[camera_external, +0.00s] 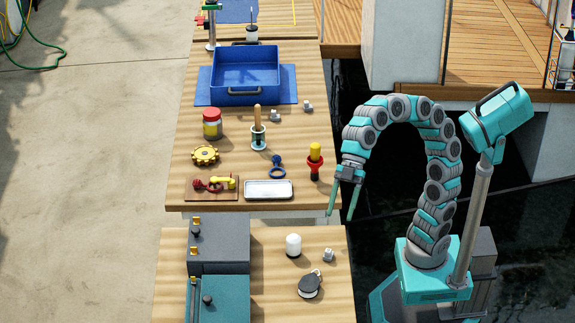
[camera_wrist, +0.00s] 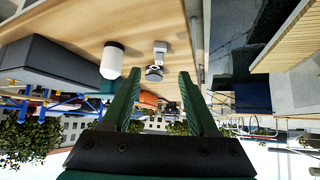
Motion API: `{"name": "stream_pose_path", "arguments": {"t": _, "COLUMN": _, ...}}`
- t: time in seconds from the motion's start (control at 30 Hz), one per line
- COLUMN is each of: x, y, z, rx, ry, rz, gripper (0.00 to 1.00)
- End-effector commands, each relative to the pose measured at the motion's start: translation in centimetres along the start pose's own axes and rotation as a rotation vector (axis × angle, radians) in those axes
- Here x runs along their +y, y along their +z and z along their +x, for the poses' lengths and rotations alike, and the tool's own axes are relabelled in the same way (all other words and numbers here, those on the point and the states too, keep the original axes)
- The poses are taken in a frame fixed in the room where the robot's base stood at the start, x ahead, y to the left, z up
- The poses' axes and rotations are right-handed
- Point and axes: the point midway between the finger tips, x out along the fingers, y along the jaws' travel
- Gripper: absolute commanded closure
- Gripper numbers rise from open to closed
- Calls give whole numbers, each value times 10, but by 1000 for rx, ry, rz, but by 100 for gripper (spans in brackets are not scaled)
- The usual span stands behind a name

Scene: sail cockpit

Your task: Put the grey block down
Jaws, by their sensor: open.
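A small grey block (camera_external: 328,255) stands on the near wooden bench, close to its right edge. In the wrist view a grey block (camera_wrist: 160,47) sits on the bench top, beyond the fingertips. My gripper (camera_external: 341,215) points down with its two green fingers apart, and nothing is between them. In the external picture it appears above the block, close to the benches' right edges; its exact height is unclear. Two other small grey blocks lie on the far bench, one (camera_external: 275,115) and another (camera_external: 307,106) in front of the blue tray.
A white rounded cylinder (camera_external: 293,245) and a black round fitting (camera_external: 310,284) flank the near block. A dark grey box (camera_external: 218,250) stands at left. The far bench (camera_external: 225,172) holds a blue tray (camera_external: 246,93), metal tray (camera_external: 268,197) and red-yellow tool (camera_external: 315,160). Dark water lies right.

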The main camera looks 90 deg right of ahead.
Motion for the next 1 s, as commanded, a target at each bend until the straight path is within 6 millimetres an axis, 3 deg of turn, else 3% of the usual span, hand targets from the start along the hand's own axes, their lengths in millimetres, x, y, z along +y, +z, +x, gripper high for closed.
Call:
{"name": "stream_pose_path", "arguments": {"t": 0.13, "x": 0, "y": 0, "z": -10, "rx": 2, "ry": 1, "rz": 0, "gripper": 40}}
{"name": "stream_pose_path", "arguments": {"t": 0.4, "x": 0, "y": 1, "z": -12, "rx": -2, "ry": 1, "rz": 2, "gripper": 40}}
{"name": "stream_pose_path", "arguments": {"t": 0.47, "x": -1, "y": 6, "z": -11, "rx": -15, "ry": 5, "rz": 11, "gripper": 40}}
{"name": "stream_pose_path", "arguments": {"t": 0.57, "x": -3, "y": 31, "z": -5, "rx": -71, "ry": 23, "rz": 58, "gripper": 40}}
{"name": "stream_pose_path", "arguments": {"t": 0.77, "x": -11, "y": 131, "z": 12, "rx": -280, "ry": 96, "rz": 270, "gripper": 40}}
{"name": "stream_pose_path", "arguments": {"t": 1.0, "x": -40, "y": 303, "z": 12, "rx": -595, "ry": 243, "rz": 702, "gripper": 40}}
